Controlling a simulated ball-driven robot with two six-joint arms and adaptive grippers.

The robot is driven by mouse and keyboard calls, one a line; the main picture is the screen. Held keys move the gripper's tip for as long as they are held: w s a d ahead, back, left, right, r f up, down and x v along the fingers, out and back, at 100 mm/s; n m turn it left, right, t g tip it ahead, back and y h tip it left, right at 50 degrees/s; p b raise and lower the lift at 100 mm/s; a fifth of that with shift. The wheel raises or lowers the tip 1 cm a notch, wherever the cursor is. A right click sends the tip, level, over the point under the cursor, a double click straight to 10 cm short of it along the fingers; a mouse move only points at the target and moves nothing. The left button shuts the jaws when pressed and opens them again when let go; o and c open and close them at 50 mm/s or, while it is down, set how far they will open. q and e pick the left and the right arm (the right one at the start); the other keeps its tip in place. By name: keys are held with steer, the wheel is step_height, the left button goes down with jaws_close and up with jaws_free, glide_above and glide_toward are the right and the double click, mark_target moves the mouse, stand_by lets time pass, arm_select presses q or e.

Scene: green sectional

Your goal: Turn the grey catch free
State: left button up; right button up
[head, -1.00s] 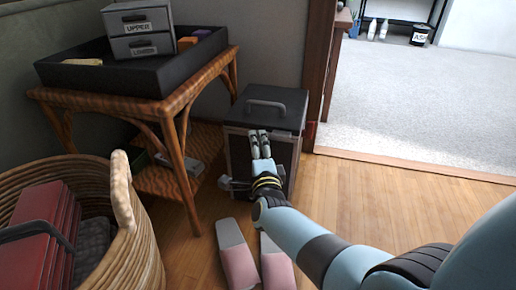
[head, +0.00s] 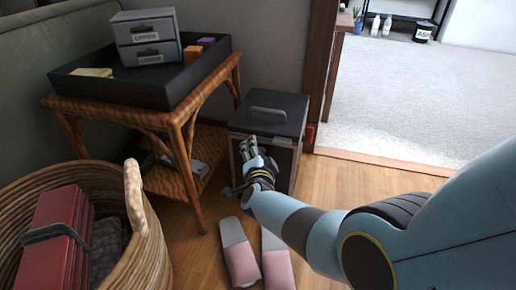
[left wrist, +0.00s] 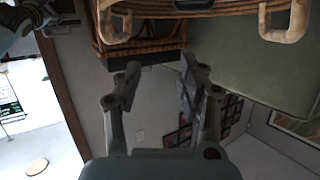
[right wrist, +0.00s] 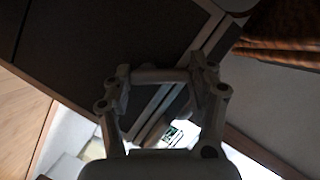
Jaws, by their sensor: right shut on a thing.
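A dark box with a lid and a grey top handle (head: 268,112) stands on the floor in the head view. My right gripper (head: 248,148) is at the upper front of this box, just below the lid edge. In the right wrist view the right gripper (right wrist: 163,80) is close against the dark box face (right wrist: 85,45), with a narrow grey bar (right wrist: 160,75) between its fingers. The bar looks like the grey catch, but the fingers hide much of it and its turn cannot be read. My left gripper (left wrist: 158,85) is open and empty, away from the box.
A wicker table (head: 185,135) with a black tray (head: 120,88) and grey drawers stands left of the box. A basket (head: 150,245) holds red items at lower left. Pink-and-grey slippers (head: 241,262) lie before the box. A doorway opens at right.

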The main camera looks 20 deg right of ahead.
arm_select(q)
steer(key=s+f+g, duration=0.3)
steer(key=s+f, duration=0.2)
steer(key=shift+w+a+r+t, duration=0.1)
steer(key=shift+w+r+t, duration=1)
steer(key=shift+w+r, duration=0.7)
arm_select(e)
steer(key=shift+w+a+f+n+g+h, duration=0.15)
steer(key=shift+n+g+h, duration=0.45)
steer(key=shift+n, duration=0.7)
steer(key=shift+s+a+f+n+g+h, duration=0.15)
steer(key=shift+f+n+g+h, duration=0.3)
steer(key=shift+n, duration=0.85)
steer(key=shift+w+a+f+n+g+h, duration=0.15)
steer(key=shift+n+g+h, duration=0.5)
steer(key=shift+n, duration=0.65)
steer(key=shift+r, duration=0.1)
steer(key=o, duration=1.2)
arm_select(q)
steer(key=shift+w+r, duration=0.1)
arm_select(e)
steer(key=shift+d+r, duration=0.1)
